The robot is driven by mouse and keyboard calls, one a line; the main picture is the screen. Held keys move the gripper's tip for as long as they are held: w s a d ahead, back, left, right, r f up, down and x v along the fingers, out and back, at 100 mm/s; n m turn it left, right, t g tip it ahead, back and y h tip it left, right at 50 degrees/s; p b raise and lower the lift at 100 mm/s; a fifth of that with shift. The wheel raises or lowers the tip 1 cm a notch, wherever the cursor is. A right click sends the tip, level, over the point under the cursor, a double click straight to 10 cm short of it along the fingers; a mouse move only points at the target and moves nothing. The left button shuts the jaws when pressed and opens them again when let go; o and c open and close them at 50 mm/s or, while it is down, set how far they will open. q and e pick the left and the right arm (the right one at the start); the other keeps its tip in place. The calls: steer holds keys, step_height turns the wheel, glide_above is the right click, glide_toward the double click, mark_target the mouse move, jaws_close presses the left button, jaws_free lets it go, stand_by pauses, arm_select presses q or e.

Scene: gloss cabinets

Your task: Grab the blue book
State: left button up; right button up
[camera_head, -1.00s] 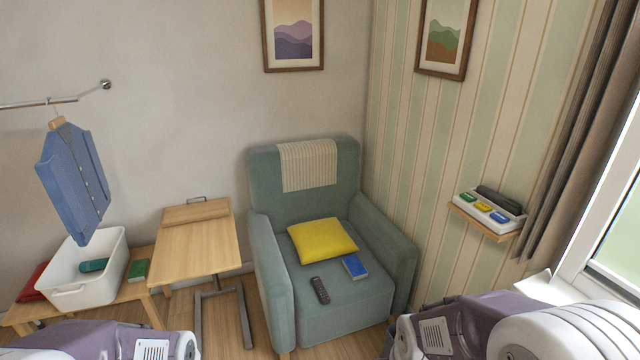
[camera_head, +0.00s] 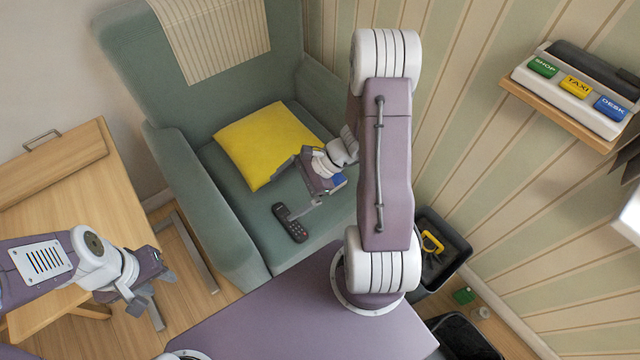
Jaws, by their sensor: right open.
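The blue book (camera_head: 339,182) lies on the seat of the green armchair (camera_head: 225,235). Only a small blue part shows, because my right gripper covers most of it. My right gripper (camera_head: 308,192) is open over the seat at the book, pointing down and to the left. I cannot tell whether its fingers touch the book or stand around it. My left gripper (camera_head: 152,292) is low at the left, in front of the wooden table and well away from the book. Its finger gap is not clear.
A yellow cushion (camera_head: 262,143) lies behind the book, and a black remote (camera_head: 290,222) lies in front on the seat. A wooden table (camera_head: 75,190) stands left. A dark bin (camera_head: 440,250) stands right of the chair. A wall shelf (camera_head: 560,105) holds labelled blocks.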

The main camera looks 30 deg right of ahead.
steer(key=w+d+f+m+t+b, duration=0.35)
steer(key=w+d+f+m, duration=0.2)
steer(key=f, duration=0.45)
steer(key=m+t+h+b, duration=0.4)
steer(key=m+t+h, duration=0.3)
steer(key=m, duration=0.4)
glide_toward(334, 179)
steer(key=shift+g+h, duration=0.3)
steer(key=shift+g, duration=0.35)
steer(key=w, duration=0.3)
steer(key=w+a, duration=0.1)
steer(key=w, duration=0.1)
steer(key=shift+w, duration=0.35)
steer(key=shift+d, duration=0.15)
steer(key=b+x, duration=0.1)
steer(key=x, duration=0.2)
steer(key=shift+w+f+b, duration=0.15)
steer(key=shift+w+b, duration=0.2)
steer(key=shift+b, duration=0.05)
steer(key=b+x, duration=0.2)
steer(key=x, duration=0.2)
steer(key=shift+w+f, duration=0.15)
steer(key=shift+f, duration=0.1)
steer(key=shift+w+f, duration=0.1)
steer(key=shift+w, duration=0.2)
arm_select(q)
step_height(334, 179, down, 15)
steer(key=shift+s+f, duration=0.15)
steer(key=shift+s, duration=0.1)
